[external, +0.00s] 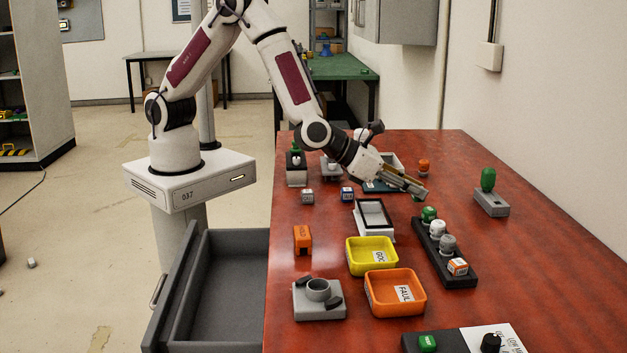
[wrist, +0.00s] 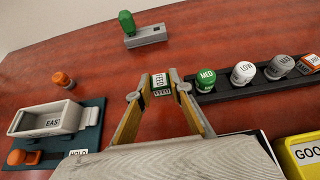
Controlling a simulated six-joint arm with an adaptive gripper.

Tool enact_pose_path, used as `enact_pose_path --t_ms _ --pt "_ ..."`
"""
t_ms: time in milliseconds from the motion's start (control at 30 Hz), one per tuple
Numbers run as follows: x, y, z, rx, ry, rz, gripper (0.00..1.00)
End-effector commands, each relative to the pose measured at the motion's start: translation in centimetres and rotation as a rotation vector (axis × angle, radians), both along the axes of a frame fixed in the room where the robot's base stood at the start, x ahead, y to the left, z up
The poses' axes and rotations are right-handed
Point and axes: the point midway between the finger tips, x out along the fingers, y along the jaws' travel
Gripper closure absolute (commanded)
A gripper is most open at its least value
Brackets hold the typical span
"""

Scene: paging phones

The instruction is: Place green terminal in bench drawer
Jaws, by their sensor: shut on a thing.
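My gripper (external: 415,190) is over the middle of the red-brown bench, its fingers pointing right and slightly down. In the wrist view my gripper (wrist: 162,88) is shut on a small green block with a white FEED label, which I take as the green terminal (wrist: 162,90). I cannot tell whether the block touches the bench. The grey bench drawer (external: 228,290) is pulled out at the bench's left side, below the top, and looks empty inside.
Yellow (external: 352,262) and orange (external: 380,309) trays stand nearer the camera. A green knob on a grey base (external: 491,202) stands at right. An orange block (external: 302,238) sits near the edge above the drawer.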

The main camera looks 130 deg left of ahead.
Motion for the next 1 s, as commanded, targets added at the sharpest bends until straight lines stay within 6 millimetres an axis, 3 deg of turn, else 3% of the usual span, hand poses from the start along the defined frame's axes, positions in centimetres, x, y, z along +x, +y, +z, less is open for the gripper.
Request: enact_pose_path --t_ms 500,1000 --pt "0.0 0.0 -3.6 0.001 0.002 -0.001 0.96" --pt "0.0 0.0 -4.0 0.000 0.000 0.000 0.96"
